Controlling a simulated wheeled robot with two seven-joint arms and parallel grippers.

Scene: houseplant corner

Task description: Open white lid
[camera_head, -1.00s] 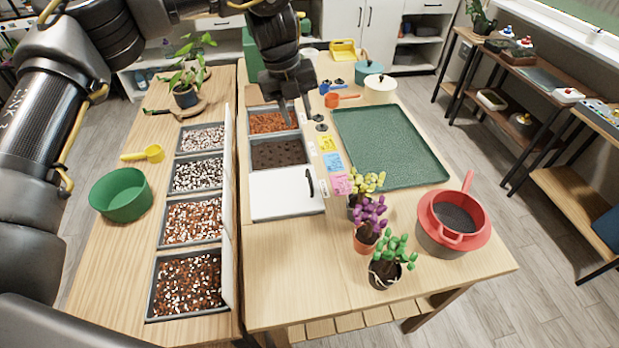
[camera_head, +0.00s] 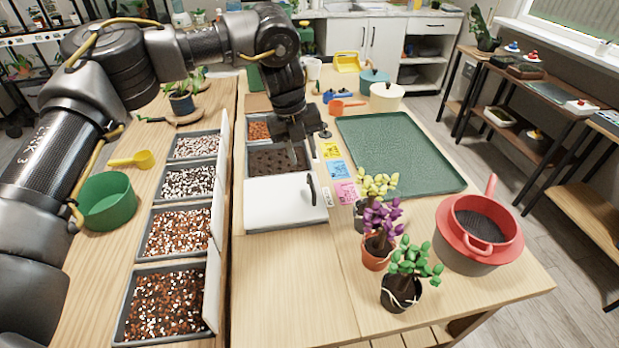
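The white lid (camera_head: 272,203) lies flat and closed over the nearest of the bins on the right table. Its dark upright handle (camera_head: 312,188) is near its right edge. My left gripper (camera_head: 303,160) points down just beyond the lid, over the dark soil bin (camera_head: 268,161). Its fingers are dark and partly merge with the soil, and it is a little apart from the handle. Whether the fingers are open is hard to make out. My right gripper is not in view.
Several bins of bark mix (camera_head: 177,230) stand on the left, with upright lids along their right side. Coloured cards (camera_head: 337,170) and a green tray (camera_head: 395,150) are right of the lid. Potted plants (camera_head: 402,290) and a red sieve (camera_head: 478,225) stand nearer. Bare wood lies in front.

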